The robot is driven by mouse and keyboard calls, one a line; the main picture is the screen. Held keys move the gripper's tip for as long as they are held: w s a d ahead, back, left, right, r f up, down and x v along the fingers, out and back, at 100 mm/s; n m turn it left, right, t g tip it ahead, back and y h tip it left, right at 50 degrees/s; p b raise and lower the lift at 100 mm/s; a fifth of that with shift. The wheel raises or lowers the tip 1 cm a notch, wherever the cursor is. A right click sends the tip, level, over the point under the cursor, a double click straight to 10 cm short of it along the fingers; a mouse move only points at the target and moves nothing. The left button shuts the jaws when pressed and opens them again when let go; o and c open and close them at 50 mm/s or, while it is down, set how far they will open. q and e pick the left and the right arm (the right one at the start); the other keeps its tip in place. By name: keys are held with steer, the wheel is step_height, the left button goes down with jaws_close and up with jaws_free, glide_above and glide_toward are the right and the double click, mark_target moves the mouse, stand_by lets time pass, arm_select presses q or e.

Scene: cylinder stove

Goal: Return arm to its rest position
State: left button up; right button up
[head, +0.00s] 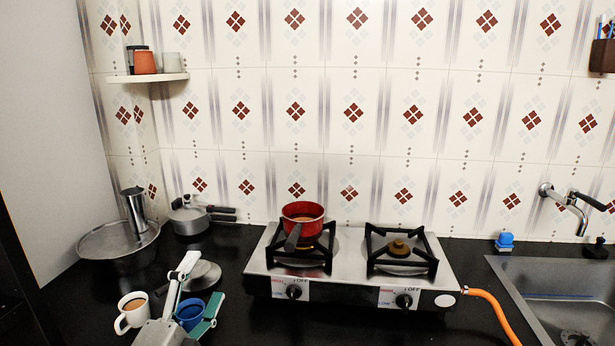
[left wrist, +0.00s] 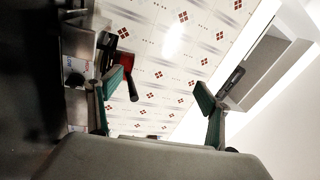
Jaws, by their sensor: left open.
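My left gripper (head: 202,288) is low at the left in the head view, over the counter left of the stove. Its green-padded fingers are spread with nothing held between them. It also shows open and empty in the left wrist view (left wrist: 158,88). A blue cup (head: 188,315) shows behind the gripper, partly hidden by it; whether they touch I cannot tell. My right gripper is not in view.
A white mug (head: 133,312) with brown drink stands left of my gripper. A round lid (head: 204,275) lies behind it. A pressure cooker (head: 188,219) and wide steel pan (head: 100,243) stand farther back. The stove (head: 350,272) has an orange hose (head: 490,306); the sink (head: 545,275) is right.

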arm_select(q)
steer(key=s+a+f+n+g+y, duration=0.3)
steer(key=s+a+f+n+y, duration=0.15)
steer(key=f, duration=0.25)
steer(key=s+a+f+n+g+y, duration=0.3)
steer(key=a+f, duration=0.3)
steer(key=f, duration=0.1)
steer(key=s+a+f+n+g, duration=0.2)
steer(key=s+a+f+g, duration=0.15)
steer(key=s+f, duration=0.35)
steer(key=s+a+f+n+g, duration=0.25)
steer(key=s+f+g, duration=0.2)
steer(key=s, duration=0.55)
steer(key=w+d+f+n+t+h, duration=0.1)
steer(key=d+f+t+h, duration=0.3)
steer(key=d+f, duration=1)
steer(key=shift+w+d+f+n+h, duration=0.25)
steer(key=shift+w+d+n+h, duration=0.25)
steer(key=shift+d+h, duration=0.7)
steer(key=shift+w, duration=0.1)
